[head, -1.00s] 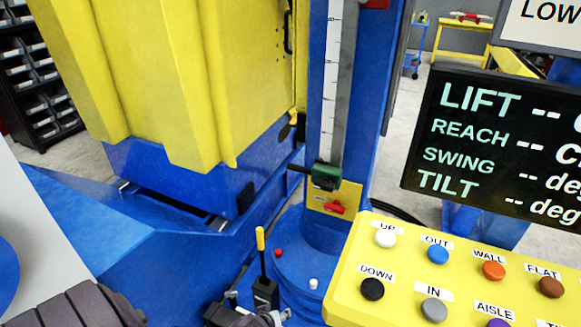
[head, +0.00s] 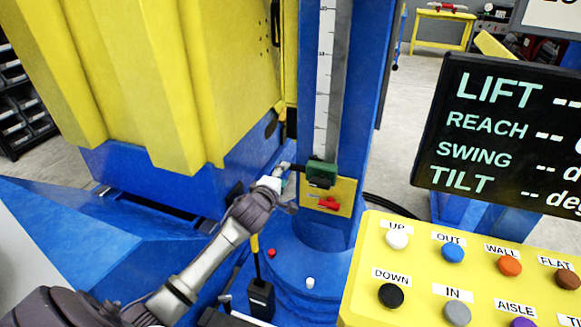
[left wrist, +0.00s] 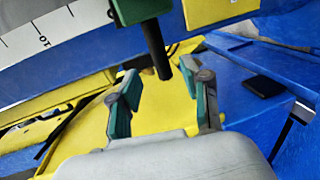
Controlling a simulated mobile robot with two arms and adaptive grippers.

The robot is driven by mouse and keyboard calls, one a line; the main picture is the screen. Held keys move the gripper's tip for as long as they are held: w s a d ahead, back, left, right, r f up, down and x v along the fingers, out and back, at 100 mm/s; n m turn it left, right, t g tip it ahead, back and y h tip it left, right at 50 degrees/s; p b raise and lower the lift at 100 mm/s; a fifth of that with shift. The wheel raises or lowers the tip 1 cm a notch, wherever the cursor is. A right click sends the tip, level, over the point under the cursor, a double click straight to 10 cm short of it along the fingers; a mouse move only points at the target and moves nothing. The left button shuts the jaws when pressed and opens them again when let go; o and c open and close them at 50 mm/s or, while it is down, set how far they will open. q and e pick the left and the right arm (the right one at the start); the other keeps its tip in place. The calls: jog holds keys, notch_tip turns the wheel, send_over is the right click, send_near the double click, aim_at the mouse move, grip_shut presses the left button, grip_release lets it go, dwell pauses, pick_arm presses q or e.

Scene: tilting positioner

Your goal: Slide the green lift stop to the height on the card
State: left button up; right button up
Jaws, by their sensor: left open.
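The green lift stop (head: 322,173) sits low on the blue column, at the lower part of the white graduated scale (head: 325,85). Its black handle sticks out to the left. My left gripper (head: 283,174) is at the handle's end, left of the stop. In the left wrist view the black handle (left wrist: 156,48) points towards the open, green-padded fingers of my left gripper (left wrist: 160,82). Its tip appears between the fingertips, but I cannot tell if they touch it. The stop's green body (left wrist: 140,8) shows at the top edge. My right gripper is out of view.
A yellow plate with a red handle (head: 328,204) is just below the stop. A yellow button panel (head: 425,238) and a black display (head: 490,130) stand at right. A white sign (head: 555,14) is cut off at top right.

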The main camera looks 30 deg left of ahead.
aim_at(290, 168)
pick_arm(q)
jog(key=x, duration=0.7)
jog(key=shift+s, duration=0.1)
grip_shut()
